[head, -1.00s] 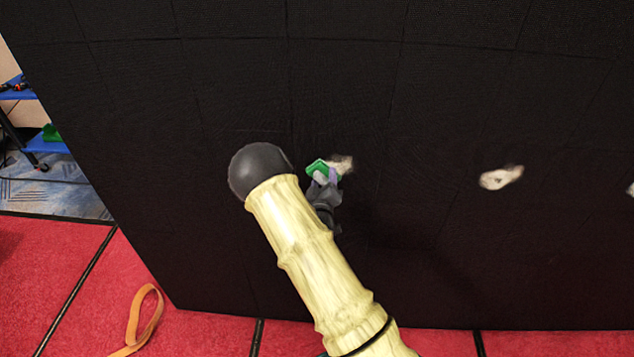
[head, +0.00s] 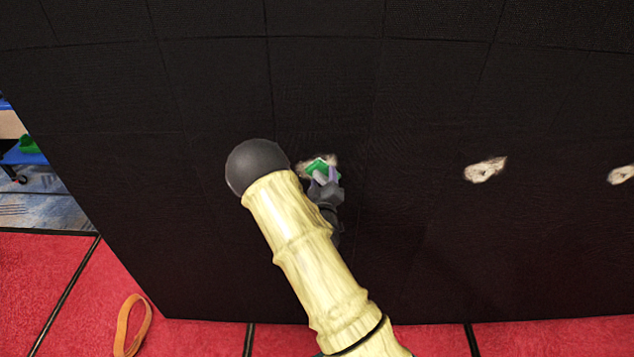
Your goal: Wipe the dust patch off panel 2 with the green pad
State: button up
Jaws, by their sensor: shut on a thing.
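The green pad (head: 318,167) is held in my gripper (head: 322,177) at the black video wall. It covers the middle of a pale dust patch (head: 333,159), whose edges show on both sides of the pad. I cannot tell whether the pad touches the wall. A second dust patch (head: 485,169) lies well to the right, and a third (head: 621,175) is at the right edge of the view. No panel numbers are readable, so I cannot tell which is panel 2. My gripper is partly hidden by its own wrist.
The black wall (head: 430,260) fills most of the view, with faint panel seams. Red carpet (head: 200,335) lies in front, with an orange loop (head: 132,325) at lower left. A blue stand (head: 22,156) with a green item stands beyond the wall's left edge.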

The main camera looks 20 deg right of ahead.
aim_at(310, 175)
jog(key=shift+d+r, duration=0.1)
jog(key=shift+d, duration=0.05)
jog(key=shift+s+d+b, duration=0.2)
jog(key=shift+s+d, duration=0.05)
jog(key=shift+d, duration=0.35)
jog(key=shift+s+d+b, duration=0.15)
jog(key=shift+s+d, duration=0.05)
jog(key=shift+d, duration=0.45)
jog(key=shift+s+d+b, duration=0.2)
jog(key=shift+s+d, duration=0.05)
jog(key=shift+d, duration=0.35)
jog(key=shift+w+b, duration=0.1)
jog(key=shift+b, duration=0.25)
jog(key=shift+a, duration=0.1)
jog(key=shift+w+a+b, duration=0.2)
jog(key=shift+w+a, duration=0.1)
jog(key=shift+a, duration=0.65)
jog(key=shift+w+a+b, duration=0.2)
jog(key=shift+w+a, duration=0.1)
jog(key=shift+a, duration=0.6)
jog(key=shift+w+a+b, duration=0.15)
jog(key=shift+w+a, duration=0.05)
jog(key=shift+a, duration=0.45)
jog(key=shift+w+a+b, duration=0.15)
jog(key=shift+w+a, duration=0.1)
jog(key=shift+a, duration=0.35)
jog(key=shift+w+a+b, duration=0.15)
jog(key=shift+w+a, duration=0.05)
jog(key=shift+a, duration=0.45)
jog(key=shift+a, duration=0.1)
